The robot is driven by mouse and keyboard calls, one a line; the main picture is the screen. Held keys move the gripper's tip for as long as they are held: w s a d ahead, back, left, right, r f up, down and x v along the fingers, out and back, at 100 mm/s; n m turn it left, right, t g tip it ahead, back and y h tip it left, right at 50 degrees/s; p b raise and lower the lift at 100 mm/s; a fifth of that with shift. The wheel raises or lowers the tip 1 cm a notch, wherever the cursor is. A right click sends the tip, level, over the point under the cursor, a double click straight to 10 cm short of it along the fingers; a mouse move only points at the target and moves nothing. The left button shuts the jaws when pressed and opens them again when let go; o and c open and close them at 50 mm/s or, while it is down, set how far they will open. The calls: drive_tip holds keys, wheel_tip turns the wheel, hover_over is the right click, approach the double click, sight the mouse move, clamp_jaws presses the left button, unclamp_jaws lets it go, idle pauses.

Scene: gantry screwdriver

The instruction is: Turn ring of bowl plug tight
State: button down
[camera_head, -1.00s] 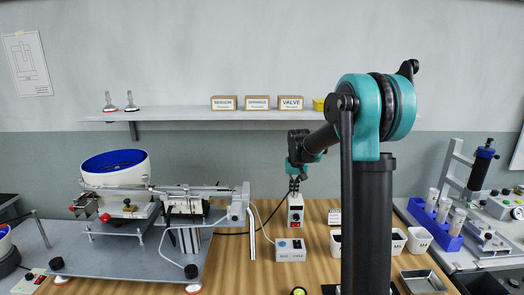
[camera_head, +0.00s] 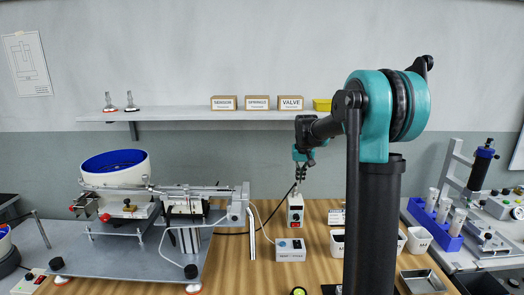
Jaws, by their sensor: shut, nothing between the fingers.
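A white box with a red switch (camera_head: 295,212) stands upright on the wooden bench, with a dark cable running to its upper part. A small dark piece, perhaps the bowl plug and its ring (camera_head: 296,191), shows at its top, too small to make out clearly. My gripper (camera_head: 299,180) points down just above this box, shut and empty. I cannot tell whether its fingertips touch the dark piece. The white feeder bowl with a blue inside (camera_head: 116,173) sits on its machine at the left.
A grey control box (camera_head: 290,250) stands in front of the white box. A metal linear rail (camera_head: 192,190) reaches toward it from the left. White bins (camera_head: 418,240) and a metal tray (camera_head: 423,281) lie to the right. A shelf (camera_head: 180,115) with labelled boxes hangs behind.

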drive_tip(key=shift+s+f+x, duration=0.1)
drive_tip(key=shift+s+x, duration=0.15)
drive_tip(key=shift+x, duration=0.85)
drive_tip(key=shift+s+f+x, duration=0.1)
drive_tip(key=shift+s+x, duration=0.2)
drive_tip(key=shift+x, duration=0.85)
drive_tip(key=shift+s+x, duration=0.25)
drive_tip(key=shift+x, duration=0.85)
drive_tip(key=shift+w, duration=0.2)
drive_tip(key=shift+s+a, duration=0.1)
drive_tip(key=shift+a, duration=1)
drive_tip(key=shift+s+a, duration=0.1)
drive_tip(key=shift+s, duration=0.1)
drive_tip(key=w+v, duration=0.1)
drive_tip(key=v, duration=0.4)
drive_tip(key=shift+r, duration=0.55)
